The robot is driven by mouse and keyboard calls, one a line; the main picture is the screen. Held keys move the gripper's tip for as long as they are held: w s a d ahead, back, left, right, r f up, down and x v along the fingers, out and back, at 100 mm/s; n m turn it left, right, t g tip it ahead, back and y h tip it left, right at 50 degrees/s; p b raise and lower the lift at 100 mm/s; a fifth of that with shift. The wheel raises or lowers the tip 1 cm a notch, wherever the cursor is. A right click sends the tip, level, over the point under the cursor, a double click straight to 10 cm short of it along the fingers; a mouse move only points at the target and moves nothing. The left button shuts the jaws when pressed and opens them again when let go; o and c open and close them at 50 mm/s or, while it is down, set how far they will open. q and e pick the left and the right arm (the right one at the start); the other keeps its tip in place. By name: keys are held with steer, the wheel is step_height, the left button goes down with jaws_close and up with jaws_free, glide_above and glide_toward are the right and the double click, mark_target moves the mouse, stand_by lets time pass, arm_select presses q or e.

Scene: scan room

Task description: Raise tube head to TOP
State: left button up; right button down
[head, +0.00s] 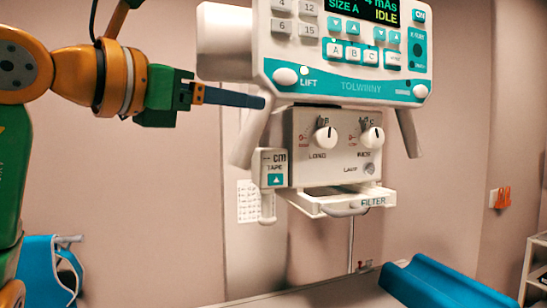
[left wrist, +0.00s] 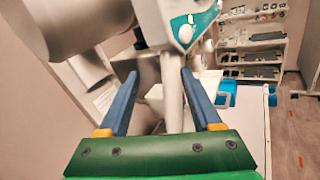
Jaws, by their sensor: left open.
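The white and teal tube head (head: 342,84) hangs in the upper middle of the head view. Its display reads IDLE. A button marked LIFT (head: 304,70) sits at the panel's lower left. A white left handle (head: 247,138) slants down from the panel, with a right handle (head: 408,133) opposite. My left gripper (head: 264,102) reaches in from the left, its blue fingers at the left handle. In the left wrist view its open fingers (left wrist: 160,76) stand either side of the white handle (left wrist: 172,95); contact cannot be told. My right gripper is not in view.
Below the tube head are a knob box (head: 336,146), a tape unit (head: 272,170) and a filter tray (head: 340,200). A table with a blue cushion (head: 440,284) lies below right. A blue-covered chair (head: 45,265) is lower left. Shelves (left wrist: 252,50) show in the wrist view.

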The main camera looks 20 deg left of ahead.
mark_target(243, 136)
arm_select(q)
steer(key=f+b, duration=0.1)
steer(key=s+f+b, duration=0.1)
steer(key=f, duration=0.1)
steer(key=f+b, duration=0.1)
steer(key=shift+s+f+b, duration=0.2)
steer(key=shift+s+b, duration=0.05)
steer(key=shift+b, duration=0.1)
steer(key=shift+f+b, duration=0.35)
steer(key=p+x, duration=0.3)
steer(key=x, duration=0.4)
steer(key=shift+w, duration=0.3)
steer(key=shift+s+r, duration=0.1)
jaws_close()
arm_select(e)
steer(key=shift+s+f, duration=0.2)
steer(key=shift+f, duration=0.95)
